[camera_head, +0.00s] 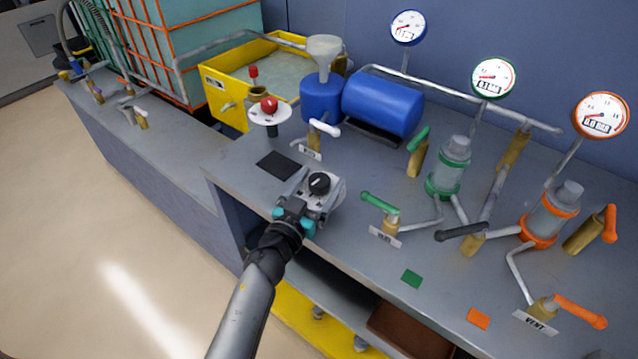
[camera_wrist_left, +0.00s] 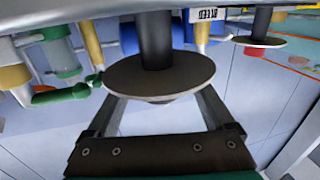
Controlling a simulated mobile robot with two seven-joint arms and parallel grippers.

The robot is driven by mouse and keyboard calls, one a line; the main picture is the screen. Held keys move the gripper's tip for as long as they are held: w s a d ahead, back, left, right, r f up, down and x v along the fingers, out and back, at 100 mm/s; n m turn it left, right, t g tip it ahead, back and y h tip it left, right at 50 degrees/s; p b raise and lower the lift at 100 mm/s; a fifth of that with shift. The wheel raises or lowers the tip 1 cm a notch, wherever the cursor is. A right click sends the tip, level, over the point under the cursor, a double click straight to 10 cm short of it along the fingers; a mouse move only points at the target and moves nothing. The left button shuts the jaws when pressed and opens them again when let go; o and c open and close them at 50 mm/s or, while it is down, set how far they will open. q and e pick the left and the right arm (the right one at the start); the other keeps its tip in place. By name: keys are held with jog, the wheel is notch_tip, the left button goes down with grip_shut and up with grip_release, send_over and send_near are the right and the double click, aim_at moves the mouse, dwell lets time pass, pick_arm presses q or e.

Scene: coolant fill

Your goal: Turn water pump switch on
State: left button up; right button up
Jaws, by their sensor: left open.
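The switch I take for the water pump switch has a black knob (camera_head: 319,182) on a pale plate, near the front edge of the grey bench. My left gripper (camera_head: 315,195) is open at this switch, with its fingers on either side of the knob. Contact with the knob cannot be told. In the left wrist view, a round grey plate (camera_wrist_left: 160,75) on a dark post lies between the open fingers (camera_wrist_left: 165,103). The knob's face is hidden there. My right gripper is not in view.
A red button (camera_head: 269,104) on a white disc stands behind the switch. A white-handled valve (camera_head: 325,128) is close by, and a green-handled valve (camera_head: 380,203) is to the right. A blue tank (camera_head: 383,103), pipes and gauges fill the back. A black pad (camera_head: 278,165) lies left of the switch.

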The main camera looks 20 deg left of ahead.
pick_arm(q)
jog(key=shift+c, duration=0.3)
jog(key=c, duration=1.3)
jog(key=shift+a+m+g+h+p, duration=0.15)
jog(key=shift+m+g+h+p, duration=0.15)
jog(key=shift+m+h+p, duration=1)
jog(key=shift+m+g+h, duration=0.4)
jog(key=shift+h, duration=0.8)
jog(key=shift+m+g+h, duration=0.6)
jog(key=shift+m+h, duration=0.1)
jog(key=shift+h, duration=0.3)
jog(key=shift+f+m+g+h+b, duration=0.1)
jog(key=shift+m+g+h+b, duration=0.25)
jog(key=shift+m+g+h, duration=0.85)
jog(key=shift+h, duration=0.4)
jog(key=o, duration=1.4)
jog(key=shift+c, duration=0.2)
